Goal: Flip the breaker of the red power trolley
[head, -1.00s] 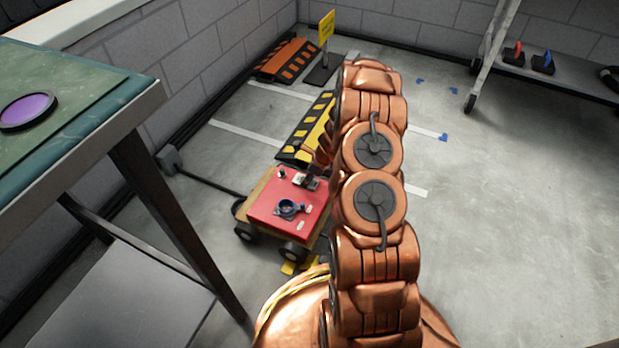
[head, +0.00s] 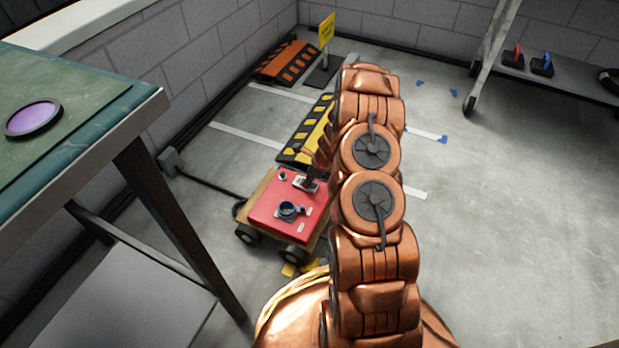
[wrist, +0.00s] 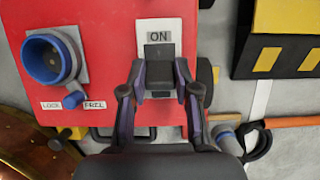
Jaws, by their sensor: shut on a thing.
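The red power trolley (head: 264,214) stands on the floor left of my arm in the head view. Its red top (wrist: 112,40) fills much of the wrist view. The breaker (wrist: 180,30) is a pale plate with the word ON showing above a dark lever (wrist: 159,72). My gripper (wrist: 159,80) is shut on this lever, with one finger at each side. The lower part of the plate is partly hidden by the fingers. In the head view the breaker (head: 305,184) is small, and my arm hides most of the gripper.
A blue round socket (wrist: 48,60) sits left of the breaker, beside LOCK and FREE labels. A yellow-black ramp (head: 301,145) lies behind the trolley. A green-topped table (head: 95,110) stands at the left. The floor to the right (head: 520,210) is clear.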

